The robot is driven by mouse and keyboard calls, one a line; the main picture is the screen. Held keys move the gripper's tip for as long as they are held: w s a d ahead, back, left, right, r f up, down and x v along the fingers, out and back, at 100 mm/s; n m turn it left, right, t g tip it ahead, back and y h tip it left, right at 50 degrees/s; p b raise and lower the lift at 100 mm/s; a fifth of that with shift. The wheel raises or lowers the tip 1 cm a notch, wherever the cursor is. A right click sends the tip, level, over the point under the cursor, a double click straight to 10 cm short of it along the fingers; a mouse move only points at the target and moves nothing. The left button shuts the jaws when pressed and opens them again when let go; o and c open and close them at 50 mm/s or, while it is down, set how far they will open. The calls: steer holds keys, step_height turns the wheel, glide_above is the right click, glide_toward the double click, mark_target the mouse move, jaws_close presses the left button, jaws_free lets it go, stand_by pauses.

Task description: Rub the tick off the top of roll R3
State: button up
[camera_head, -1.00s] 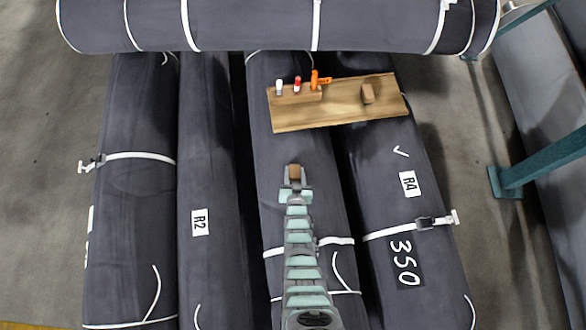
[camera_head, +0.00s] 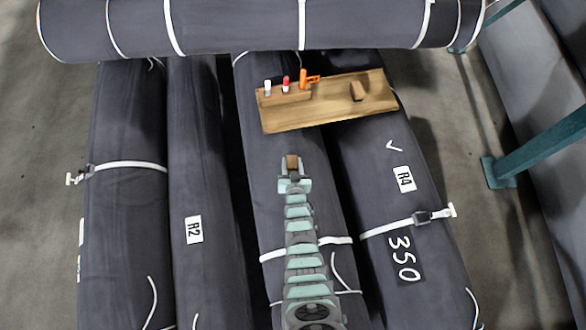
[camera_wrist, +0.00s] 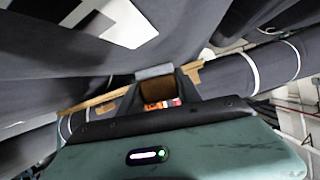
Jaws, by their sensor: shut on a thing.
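The third roll from the left (camera_head: 270,145), between R2 (camera_head: 190,270) and R4 (camera_head: 350,160), lies lengthwise under my arm. Its own label and any tick on it are not seen in the head view; my arm covers part of its top. My gripper (camera_head: 292,165) is above this roll and shut on a small brown block (camera_head: 292,161). The block also shows between the fingers in the wrist view (camera_wrist: 157,90). I cannot tell whether the block touches the roll. A white tick (camera_head: 394,147) shows on R4, above its label.
A wooden board (camera_head: 330,108) lies across the third roll and R4, with markers, an orange tool (camera_head: 305,79) and another brown block (camera_head: 357,91). A large roll (camera_head: 240,27) crosses the far end. A teal post (camera_head: 498,172) stands right.

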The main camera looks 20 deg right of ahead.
steer(key=shift+w+d+f+b, duration=0.1)
steer(key=shift+w+f+b, duration=0.05)
steer(key=shift+w+b, duration=0.3)
steer(key=shift+w+d+b, duration=0.15)
steer(key=shift+w+b, duration=0.15)
steer(key=shift+w, duration=0.5)
steer(key=shift+s+d+f, duration=0.1)
steer(key=shift+s+d, duration=0.05)
steer(key=shift+d, duration=1)
steer(key=shift+s+a+p, duration=0.15)
steer(key=shift+s+p, duration=0.3)
steer(key=shift+s, duration=0.55)
steer(key=shift+s+a+p, duration=0.2)
steer(key=shift+s+p, duration=0.2)
steer(key=shift+s, duration=0.65)
steer(key=shift+s+a+p, duration=0.15)
steer(key=shift+s+p, duration=0.3)
steer(key=shift+s, duration=0.55)
steer(key=shift+d+r+p, duration=0.2)
steer(key=shift+r+p, duration=1.15)
steer(key=shift+r, duration=0.25)
steer(key=shift+w, duration=0.1)
